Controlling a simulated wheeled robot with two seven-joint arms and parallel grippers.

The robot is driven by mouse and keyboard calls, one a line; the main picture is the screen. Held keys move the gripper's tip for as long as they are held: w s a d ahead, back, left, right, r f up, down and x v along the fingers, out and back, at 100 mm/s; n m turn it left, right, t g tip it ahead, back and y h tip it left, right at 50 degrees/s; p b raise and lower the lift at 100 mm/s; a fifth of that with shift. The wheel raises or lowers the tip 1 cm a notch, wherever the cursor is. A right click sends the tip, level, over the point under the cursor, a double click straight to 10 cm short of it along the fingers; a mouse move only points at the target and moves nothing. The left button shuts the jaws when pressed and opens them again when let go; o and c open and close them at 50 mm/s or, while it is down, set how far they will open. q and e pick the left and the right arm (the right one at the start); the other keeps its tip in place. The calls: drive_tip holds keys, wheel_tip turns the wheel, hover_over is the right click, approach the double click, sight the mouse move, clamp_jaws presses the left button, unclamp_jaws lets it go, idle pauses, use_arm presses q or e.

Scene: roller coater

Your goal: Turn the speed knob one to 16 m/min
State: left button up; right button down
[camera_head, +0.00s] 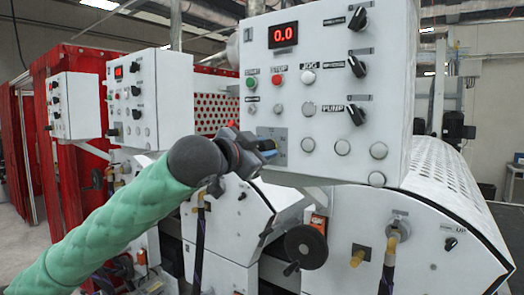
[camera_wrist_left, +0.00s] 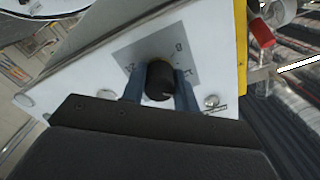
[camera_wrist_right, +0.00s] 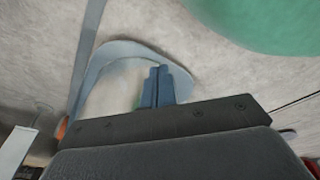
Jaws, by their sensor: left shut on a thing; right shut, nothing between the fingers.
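The nearest white control panel (camera_head: 327,85), marked 1, has a red display (camera_head: 283,35) reading 0.0. My left gripper (camera_head: 266,150) is at the panel's lower left, over a grey plate (camera_head: 280,135). In the left wrist view, my left gripper (camera_wrist_left: 160,92) is shut on a black knob (camera_wrist_left: 160,79), one finger on each side. The knob sits on a grey scale plate (camera_wrist_left: 185,52) with partly legible marks. In the head view the knob is hidden by the gripper. My right gripper (camera_wrist_right: 160,87) is shut and empty in the right wrist view, away from the panel.
Black selector knobs (camera_head: 357,66) and several buttons (camera_head: 278,80) surround the gripper on the panel. A black handwheel (camera_head: 305,246) stands below. Two similar panels (camera_head: 150,98) (camera_head: 74,105) stand farther left. A blurred pale surface lies around my right gripper.

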use_arm(q)
drive_tip(key=m, duration=0.5)
drive_tip(key=shift+r, duration=0.1)
drive_tip(key=shift+m, duration=2.3)
use_arm(e)
drive_tip(key=shift+w+a+r, duration=0.15)
drive_tip(key=shift+w, duration=0.3)
use_arm(q)
drive_tip(key=o, duration=1)
drive_tip(key=shift+s, duration=0.1)
drive_tip(key=shift+c, duration=0.2)
drive_tip(key=shift+b, duration=0.3)
